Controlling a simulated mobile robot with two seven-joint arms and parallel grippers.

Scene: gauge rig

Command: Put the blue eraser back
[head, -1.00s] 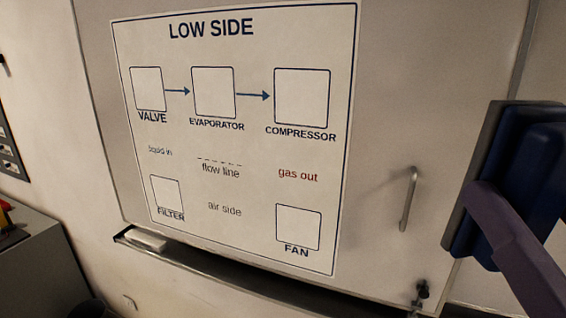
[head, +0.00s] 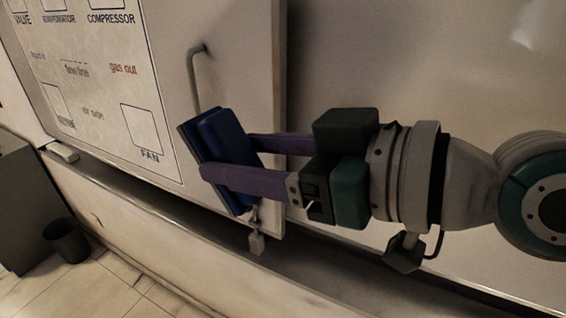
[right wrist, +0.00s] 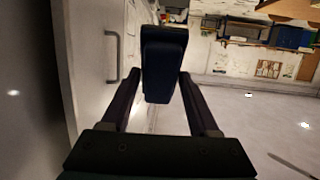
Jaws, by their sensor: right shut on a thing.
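The blue eraser (head: 222,138), with a dark flat pad on its left face, is held between the purple fingers of my right gripper (head: 230,160). It is tilted, in front of the lower right part of the white board panel. In the right wrist view the eraser (right wrist: 163,68) sits between the two fingertips of the right gripper (right wrist: 159,78). No contact between the eraser and the board can be made out. My left gripper is not in view.
The white panel has a LOW SIDE chart (head: 100,95) and a grey handle (head: 196,75). A ledge (head: 130,193) runs below, with a small pale block (head: 62,152) at its left end. A small latch (head: 256,242) hangs below the eraser. A dark bin (head: 66,241) stands on the floor.

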